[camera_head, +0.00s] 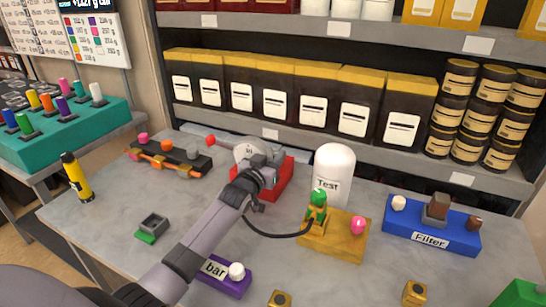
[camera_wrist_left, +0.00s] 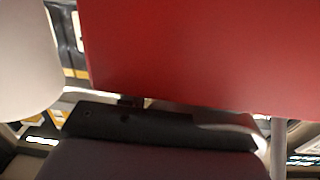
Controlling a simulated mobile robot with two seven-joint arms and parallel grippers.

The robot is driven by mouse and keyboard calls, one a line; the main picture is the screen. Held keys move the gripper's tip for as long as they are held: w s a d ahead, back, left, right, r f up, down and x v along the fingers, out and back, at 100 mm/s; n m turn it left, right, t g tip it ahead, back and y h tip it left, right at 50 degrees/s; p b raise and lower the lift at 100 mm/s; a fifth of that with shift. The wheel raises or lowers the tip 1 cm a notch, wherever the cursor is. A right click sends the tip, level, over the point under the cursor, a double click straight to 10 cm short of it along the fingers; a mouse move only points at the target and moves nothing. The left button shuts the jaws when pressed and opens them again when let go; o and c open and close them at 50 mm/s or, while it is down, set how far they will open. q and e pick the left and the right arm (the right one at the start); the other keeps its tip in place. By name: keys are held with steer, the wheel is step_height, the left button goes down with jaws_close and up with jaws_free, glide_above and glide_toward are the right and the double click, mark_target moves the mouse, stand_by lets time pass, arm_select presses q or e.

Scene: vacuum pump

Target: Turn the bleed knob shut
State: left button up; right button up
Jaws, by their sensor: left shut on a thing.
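My left gripper (camera_head: 262,158) is at the red pump unit (camera_head: 283,185) near the back middle of the table. It is shut on a part of that unit, which the jaws hide. A pale round face (camera_head: 246,150) and a small red ball (camera_head: 210,139) show beside the gripper. In the left wrist view a red surface (camera_wrist_left: 190,55) fills the top, very close, with a dark part (camera_wrist_left: 150,125) below it. I cannot tell which knob is the bleed knob. My right gripper is not in view.
A white Test dome (camera_head: 333,170) stands right of the pump, behind a yellow block (camera_head: 330,243) with a green valve (camera_head: 318,203) and pink knob (camera_head: 357,224). A black hose (camera_head: 270,235) runs left from the valve.

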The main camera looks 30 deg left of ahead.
arm_select(q)
steer(key=shift+a+m+h, duration=0.15)
steer(key=shift+m+h, duration=0.15)
steer(key=shift+h, duration=0.2)
steer(key=shift+m+h, duration=0.4)
steer(key=shift+h, duration=0.2)
steer(key=shift+a+f+m+h+b, duration=0.1)
steer(key=shift+a+m+h+b, duration=0.1)
steer(key=shift+m+h+b, duration=0.65)
steer(key=shift+w+a+m+g+h+b, duration=0.15)
steer(key=shift+m+g+h+b, duration=0.85)
steer(key=shift+h, duration=0.85)
steer(key=shift+a+m+g+h+b, duration=0.1)
steer(key=shift+m+g+h+b, duration=0.6)
steer(key=shift+m+h+b, duration=0.85)
steer(key=shift+g+h+b, duration=0.4)
steer(key=shift+g+h, duration=0.1)
steer(key=shift+h, duration=0.35)
steer(key=shift+m, duration=0.3)
steer(key=o, duration=1.1)
steer(key=shift+c, duration=0.2)
